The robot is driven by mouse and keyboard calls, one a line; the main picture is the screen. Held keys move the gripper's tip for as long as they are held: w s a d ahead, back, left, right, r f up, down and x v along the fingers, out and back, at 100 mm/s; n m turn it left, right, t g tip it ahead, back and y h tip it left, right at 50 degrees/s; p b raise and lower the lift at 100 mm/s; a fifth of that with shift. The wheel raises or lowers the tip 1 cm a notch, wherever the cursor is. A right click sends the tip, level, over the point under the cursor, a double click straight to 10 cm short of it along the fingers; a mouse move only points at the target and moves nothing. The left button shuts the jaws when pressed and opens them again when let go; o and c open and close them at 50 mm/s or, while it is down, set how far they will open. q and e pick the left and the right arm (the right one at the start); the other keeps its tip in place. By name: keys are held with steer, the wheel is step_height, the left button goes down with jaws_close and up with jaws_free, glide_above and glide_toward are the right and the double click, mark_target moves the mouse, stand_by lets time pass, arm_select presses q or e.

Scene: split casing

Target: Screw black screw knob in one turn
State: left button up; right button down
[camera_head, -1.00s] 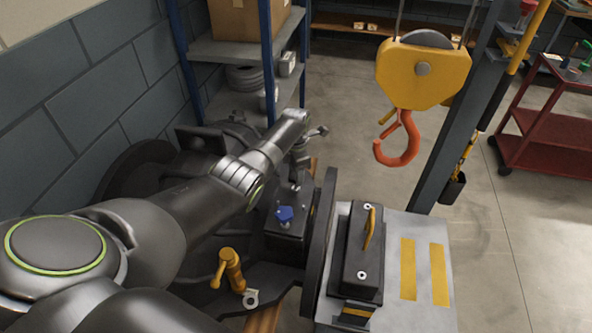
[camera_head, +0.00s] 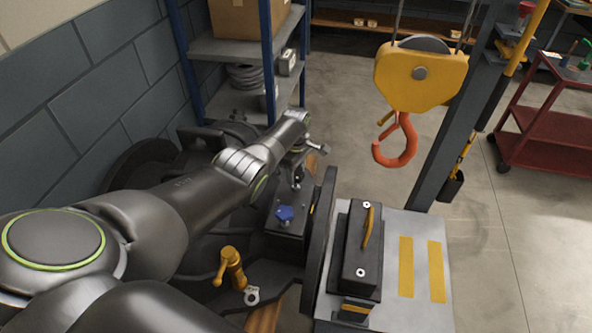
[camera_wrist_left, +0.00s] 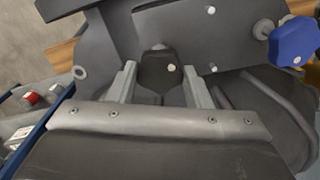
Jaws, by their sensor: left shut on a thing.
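The black screw knob (camera_wrist_left: 160,70) shows in the left wrist view between the two grey fingers of my left gripper (camera_wrist_left: 160,82). My left gripper is shut on it. The knob has a small pale dot on its face and sits against the dark casing (camera_wrist_left: 245,20). In the head view my left gripper (camera_head: 297,178) points down at the casing's far part, and the black knob cannot be made out there. My right gripper is not in view.
A blue knob (camera_head: 285,213) sits near my left gripper and also shows in the left wrist view (camera_wrist_left: 294,42). A yellow handle (camera_head: 230,268) is closer to me. A black box (camera_head: 363,250) with a yellow grip stands right. An orange hook (camera_head: 397,145) hangs above clear floor.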

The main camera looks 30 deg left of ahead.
arm_select(q)
steer(key=m, duration=1.2)
steer(key=shift+m, duration=0.4)
steer(key=m, duration=1.3)
steer(key=shift+m, duration=0.3)
steer(key=m, duration=0.4)
steer(key=shift+w+r+b, duration=0.1)
steer(key=shift+b, duration=0.3)
steer(key=m, duration=0.9)
steer(key=shift+m+b, duration=0.3)
steer(key=shift+b, duration=0.05)
steer(key=m, duration=0.3)
steer(key=shift+m, duration=0.3)
steer(key=m+b, duration=0.1)
steer(key=m, duration=0.2)
steer(key=shift+m, duration=0.3)
steer(key=shift+m+b, duration=0.55)
steer(key=shift+m, duration=0.45)
steer(key=shift+m+b, duration=0.55)
steer(key=shift+m, duration=0.25)
